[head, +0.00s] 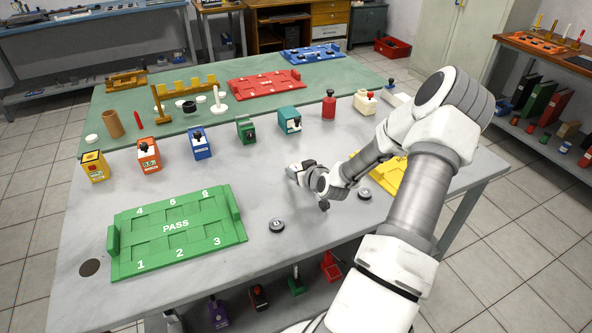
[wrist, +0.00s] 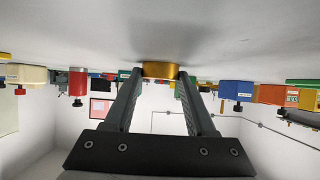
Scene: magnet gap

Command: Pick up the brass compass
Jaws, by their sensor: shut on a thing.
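The brass compass (wrist: 160,69) is a short gold-coloured disc between the two fingertips in the wrist view, which shows the table upside down. My gripper (wrist: 158,76) is shut on it, with one dark finger on each side. The compass is close to the grey table top; I cannot tell whether it touches it. In the head view my gripper (head: 292,172) is low over the middle of the table, and the compass cannot be made out there.
A green PASS tray (head: 175,230) lies to the left, a yellow tray (head: 388,172) behind my arm. Two dark round pieces (head: 277,225) (head: 364,194) are nearer the front. Coloured blocks, including a teal one (head: 289,121), stand in a row behind. Table around my gripper is mostly clear.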

